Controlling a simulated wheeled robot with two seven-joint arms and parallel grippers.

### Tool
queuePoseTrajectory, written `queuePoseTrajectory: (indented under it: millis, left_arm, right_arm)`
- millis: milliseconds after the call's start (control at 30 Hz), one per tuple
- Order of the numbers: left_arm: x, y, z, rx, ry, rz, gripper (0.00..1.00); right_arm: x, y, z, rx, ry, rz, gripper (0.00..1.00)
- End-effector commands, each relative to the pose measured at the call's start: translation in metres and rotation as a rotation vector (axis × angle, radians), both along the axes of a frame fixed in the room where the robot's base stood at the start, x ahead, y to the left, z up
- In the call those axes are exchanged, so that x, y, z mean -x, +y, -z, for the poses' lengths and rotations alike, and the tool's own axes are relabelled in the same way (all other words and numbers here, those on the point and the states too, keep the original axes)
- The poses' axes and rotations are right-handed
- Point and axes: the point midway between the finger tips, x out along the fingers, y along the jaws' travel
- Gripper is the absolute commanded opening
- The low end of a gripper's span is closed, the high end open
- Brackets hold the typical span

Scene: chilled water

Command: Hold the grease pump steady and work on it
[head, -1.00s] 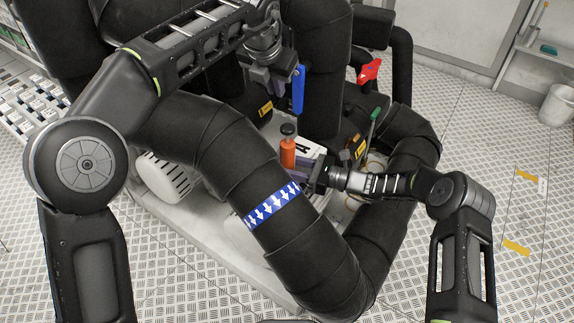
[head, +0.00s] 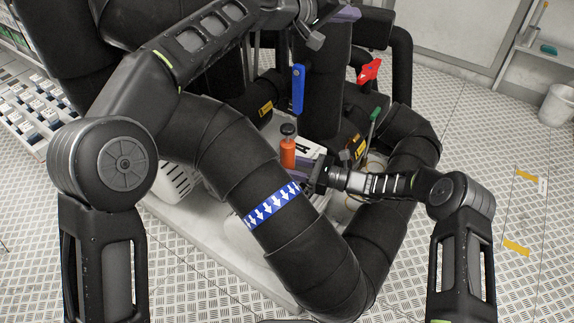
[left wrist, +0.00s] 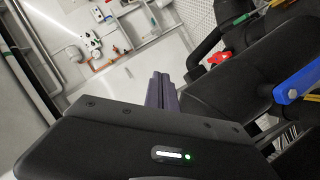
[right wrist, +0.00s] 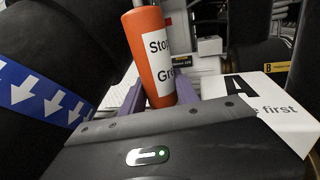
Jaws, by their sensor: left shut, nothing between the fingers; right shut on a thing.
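The grease pump (head: 288,153) is an orange cylinder with a dark knob on top. It stands upright among the black pipes in the head view. In the right wrist view the orange body (right wrist: 148,52) carries a partly readable white label, and its top is cut off. My right gripper (head: 300,166) is shut on the pump from the right; its purple fingers flank the pump low down. My left gripper (head: 345,14) is shut and empty, above and to the right of the pump. Its closed fingers (left wrist: 163,92) show in the left wrist view, with nothing between them.
A blue lever (head: 298,90) stands behind the pump. A red handle (head: 369,71) and a green handle (head: 375,116) are to the right. A thick black pipe with a blue arrow band (head: 272,206) runs in front. A white card marked A (right wrist: 285,112) lies beside the pump.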

Motion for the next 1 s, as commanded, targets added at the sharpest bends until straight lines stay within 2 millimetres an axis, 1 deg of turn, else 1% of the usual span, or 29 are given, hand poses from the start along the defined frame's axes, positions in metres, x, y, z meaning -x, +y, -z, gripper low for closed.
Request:
queuePoseTrajectory:
  millis: [33,100,167,200,267,300,333,400,500,600,700,1000]
  left_arm:
    - [0.009,0.003,0.025,-0.137,-0.006,0.061,0.0]
    - [0.022,0.014,0.058,-0.326,-0.002,0.139,0.0]
    - [0.031,0.03,0.084,-0.477,0.012,0.191,0.0]
    - [0.036,0.042,0.098,-0.569,0.023,0.22,0.0]
    - [0.042,0.061,0.116,-0.693,0.045,0.254,0.0]
    - [0.046,0.074,0.126,-0.764,0.062,0.27,0.0]
    - [0.048,0.083,0.132,-0.813,0.075,0.28,0.0]
    - [0.053,0.101,0.142,-0.906,0.1,0.298,0.0]
    - [0.057,0.12,0.15,-0.992,0.128,0.311,0.0]
    - [0.059,0.129,0.153,-1.032,0.142,0.317,0.0]
    - [0.059,0.131,0.154,-1.042,0.145,0.318,0.0]
    - [0.059,0.13,0.154,-1.039,0.145,0.318,0.0]
  right_arm:
    - [0.0,0.0,0.0,0.0,0.0,0.0,0.0]
    - [0.0,0.0,0.0,0.0,0.0,0.0,0.0]
    - [0.0,0.0,0.0,0.0,0.0,0.0,0.0]
    - [0.0,0.0,0.0,0.0,0.0,0.0,0.0]
    - [0.0,0.0,0.0,0.0,0.0,0.0,0.0]
    - [0.0,0.0,0.0,0.0,0.0,0.0,0.0]
    - [0.0,0.0,0.0,0.0,0.0,0.0,0.0]
    - [0.0,0.0,0.0,0.0,0.0,0.0,0.0]
    - [0.0,0.0,0.0,0.0,0.0,0.0,0.0]
    - [0.0,0.0,0.0,0.0,0.0,0.0,0.0]
    - [0.0,0.0,0.0,0.0,0.0,0.0,0.0]
    - [0.0,0.0,0.0,0.0,0.0,0.0,0.0]
